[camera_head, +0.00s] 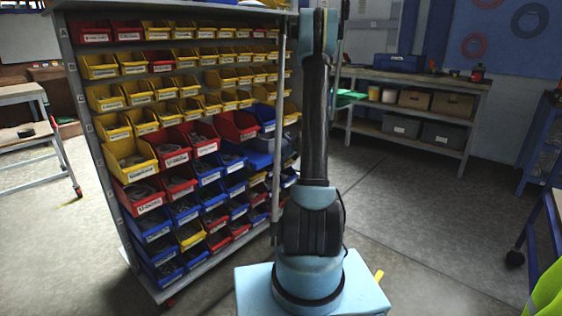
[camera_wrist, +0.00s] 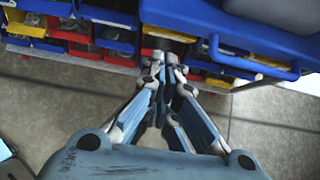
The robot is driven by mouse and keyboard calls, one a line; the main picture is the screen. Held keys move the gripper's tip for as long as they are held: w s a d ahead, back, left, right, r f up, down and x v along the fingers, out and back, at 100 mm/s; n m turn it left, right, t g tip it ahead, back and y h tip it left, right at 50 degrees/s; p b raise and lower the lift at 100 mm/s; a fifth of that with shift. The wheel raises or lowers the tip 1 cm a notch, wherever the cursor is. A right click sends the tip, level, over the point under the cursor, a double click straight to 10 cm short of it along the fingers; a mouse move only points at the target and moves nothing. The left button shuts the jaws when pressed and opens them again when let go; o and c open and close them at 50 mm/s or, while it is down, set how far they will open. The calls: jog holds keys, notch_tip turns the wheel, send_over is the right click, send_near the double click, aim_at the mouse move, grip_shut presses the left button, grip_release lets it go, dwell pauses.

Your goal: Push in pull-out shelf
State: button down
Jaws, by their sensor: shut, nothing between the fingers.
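A blue pull-out shelf (camera_wrist: 225,24) fills the upper right of the wrist view, with a blue bar-like handle (camera_wrist: 250,64) along its near edge. It sticks out over the bins below it. My gripper (camera_wrist: 166,64) is shut and empty, its fingertips just left of the handle and in front of the bins. I cannot tell whether the fingertips touch the shelf. In the head view, a large blue part (camera_head: 262,158) at the right of the bin rack may be the same shelf. My arm stands in front of the rack's right side there, and my gripper is hidden.
The rack (camera_head: 92,135) holds rows of yellow, red and blue bins and stands on casters. A workbench (camera_head: 405,84) with boxes is at the back right. A wheeled table (camera_head: 40,135) is at the left. Open floor (camera_head: 385,200) lies right of my arm.

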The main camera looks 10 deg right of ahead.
aim_at(260, 161)
jog(key=shift+w+a+f, duration=0.65)
jog(key=shift+w+a, duration=0.15)
jog(key=shift+w, duration=0.25)
jog(key=shift+w+a+f, duration=0.7)
jog(key=shift+w+a, duration=0.15)
jog(key=shift+w, duration=0.2)
jog(key=shift+w+a+f, duration=0.65)
jog(key=shift+w+a, duration=0.15)
jog(key=shift+w, duration=0.25)
jog(key=w+a, duration=0.1)
jog(key=w, duration=0.1)
jog(key=w+a, duration=0.1)
jog(key=a, duration=0.1)
jog(key=shift+w, duration=0.4)
